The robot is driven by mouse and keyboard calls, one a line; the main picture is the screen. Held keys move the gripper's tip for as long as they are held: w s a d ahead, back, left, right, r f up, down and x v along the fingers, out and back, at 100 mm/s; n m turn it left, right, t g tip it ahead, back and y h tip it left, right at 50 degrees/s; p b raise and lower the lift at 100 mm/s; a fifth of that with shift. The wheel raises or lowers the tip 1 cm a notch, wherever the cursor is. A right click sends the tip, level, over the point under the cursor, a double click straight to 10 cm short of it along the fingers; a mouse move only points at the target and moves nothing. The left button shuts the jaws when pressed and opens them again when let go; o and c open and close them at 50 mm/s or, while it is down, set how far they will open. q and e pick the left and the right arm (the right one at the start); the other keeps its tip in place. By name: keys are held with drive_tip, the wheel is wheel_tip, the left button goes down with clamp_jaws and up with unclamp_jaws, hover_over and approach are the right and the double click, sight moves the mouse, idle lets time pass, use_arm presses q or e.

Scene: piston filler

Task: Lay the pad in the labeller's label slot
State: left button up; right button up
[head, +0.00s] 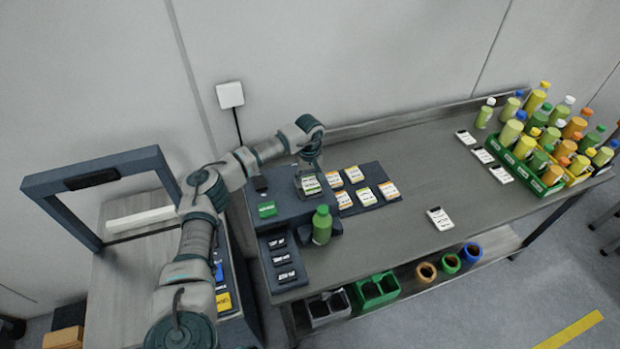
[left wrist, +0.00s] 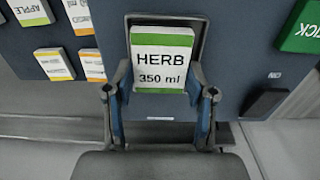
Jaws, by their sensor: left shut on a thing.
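The pad (left wrist: 162,60) is a white block with a green band, printed HERB 350 ml. My left gripper (left wrist: 161,78) is shut on it, one finger at each side. In the head view the gripper (head: 312,166) reaches down over the dark labeller (head: 285,205), and the pad (head: 311,185) shows below it. In the left wrist view the label slot (left wrist: 165,19) is a dark framed recess around the pad's far end and sides. I cannot tell whether the pad rests on the slot's floor or hangs just above it. My right gripper is out of view.
Several other label pads (head: 366,196) lie right of the slot. A green button block (head: 267,209) is left of it, and a green bottle (head: 322,226) stands in front. Crated bottles (head: 540,140) fill the far right. The middle of the bench (head: 420,165) is mostly clear.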

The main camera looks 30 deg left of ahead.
use_arm(q)
drive_tip(key=shift+a+f, duration=0.1)
drive_tip(key=shift+a, duration=0.25)
drive_tip(key=o, duration=0.8)
drive_tip(key=shift+a, duration=0.1)
drive_tip(key=o, duration=0.4)
drive_tip(key=shift+o, duration=0.2)
drive_tip(key=shift+d, duration=0.3)
drive_tip(key=shift+o, duration=1.4)
drive_tip(key=shift+d, duration=0.2)
drive_tip(key=shift+a, duration=0.1)
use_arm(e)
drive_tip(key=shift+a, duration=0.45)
use_arm(q)
drive_tip(key=shift+a, duration=0.25)
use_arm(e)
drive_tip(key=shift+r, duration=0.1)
use_arm(q)
drive_tip(key=shift+d, duration=0.1)
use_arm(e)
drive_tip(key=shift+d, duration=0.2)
